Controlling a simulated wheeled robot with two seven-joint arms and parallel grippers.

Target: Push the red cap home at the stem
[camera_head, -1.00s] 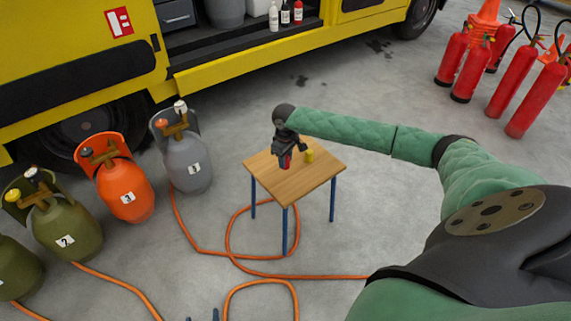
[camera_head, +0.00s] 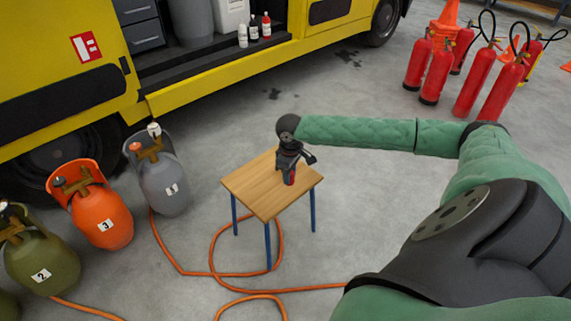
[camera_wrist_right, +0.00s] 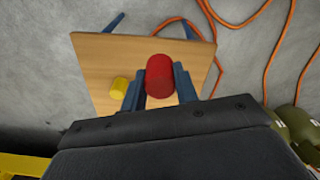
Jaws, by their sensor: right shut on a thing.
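My right gripper (camera_head: 290,169) is shut on the red cap (camera_head: 291,179), over the right part of the small wooden table (camera_head: 245,187). In the right wrist view the red cap (camera_wrist_right: 160,76) sits between the two blue-grey fingers of the gripper (camera_wrist_right: 160,87). Whether the cap touches the tabletop I cannot tell. Valve stems top the grey cylinder 1 (camera_head: 168,190), the orange cylinder 3 (camera_head: 105,212) and the olive cylinder 2 (camera_head: 38,258). Which stem is meant I cannot tell. My left gripper is out of view.
A yellow cap (camera_wrist_right: 118,88) stands on the table beside the red one; the head view hides it. An orange hose (camera_head: 190,270) loops over the floor around the table legs. A yellow truck (camera_head: 200,90) stands behind, red extinguishers (camera_head: 437,72) at back right.

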